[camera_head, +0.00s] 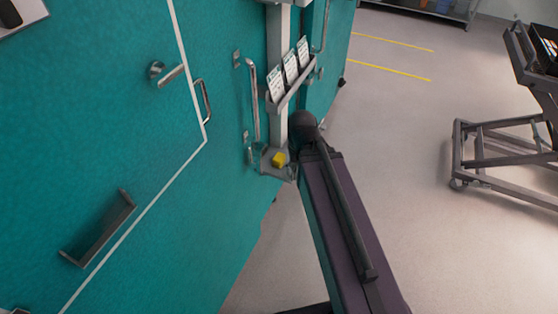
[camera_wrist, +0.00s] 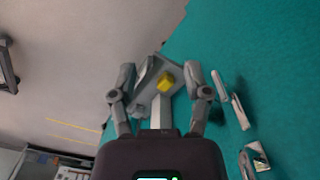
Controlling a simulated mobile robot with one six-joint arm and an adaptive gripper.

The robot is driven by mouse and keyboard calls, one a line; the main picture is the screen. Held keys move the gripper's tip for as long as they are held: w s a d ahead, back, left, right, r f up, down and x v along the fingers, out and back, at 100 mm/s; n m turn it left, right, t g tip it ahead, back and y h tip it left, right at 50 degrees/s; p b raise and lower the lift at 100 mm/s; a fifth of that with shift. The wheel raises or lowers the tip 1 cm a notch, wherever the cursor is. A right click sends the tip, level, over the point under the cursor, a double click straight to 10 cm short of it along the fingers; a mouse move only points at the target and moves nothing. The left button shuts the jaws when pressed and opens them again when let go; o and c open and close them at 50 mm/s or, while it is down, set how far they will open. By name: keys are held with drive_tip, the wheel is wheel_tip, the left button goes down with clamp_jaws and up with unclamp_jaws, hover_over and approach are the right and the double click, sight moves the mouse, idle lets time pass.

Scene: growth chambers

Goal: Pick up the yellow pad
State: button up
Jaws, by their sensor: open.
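The yellow pad (camera_head: 279,159) is a small yellow block on a grey tray (camera_head: 268,169) at the low end of a grey post on the teal chamber front. In the wrist view, the yellow pad (camera_wrist: 165,80) lies ahead, between the two spread fingers of my gripper (camera_wrist: 167,78). My gripper is open and empty. A gap shows between each finger and the pad. In the head view my arm reaches up close to the tray's right side, and the fingers cannot be made out there.
A grey rack with several white cards (camera_head: 290,68) is on the post above the tray. Metal handles (camera_head: 253,100) stick out from the teal chamber front (camera_head: 90,110). A wheeled cart (camera_head: 505,150) stands at the right. The floor (camera_head: 400,150) between is clear.

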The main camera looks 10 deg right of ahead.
drive_tip(key=o, duration=0.3)
drive_tip(key=shift+w+f, duration=0.1)
drive_tip(key=shift+w, duration=0.05)
drive_tip(key=m+b, duration=0.7)
drive_tip(key=b, duration=1.4)
hover_over(278, 156)
drive_tip(key=f, duration=1.4)
drive_tip(key=d+f, duration=0.1)
drive_tip(key=f, duration=0.6)
drive_tip(key=shift+a+m, duration=0.4)
drive_tip(key=shift+a, duration=0.2)
drive_tip(key=shift+f, duration=0.1)
drive_tip(key=shift+d+f+b, duration=0.1)
drive_tip(key=shift+f+b, duration=1)
drive_tip(key=shift+b, duration=0.2)
drive_tip(key=shift+f, duration=0.1)
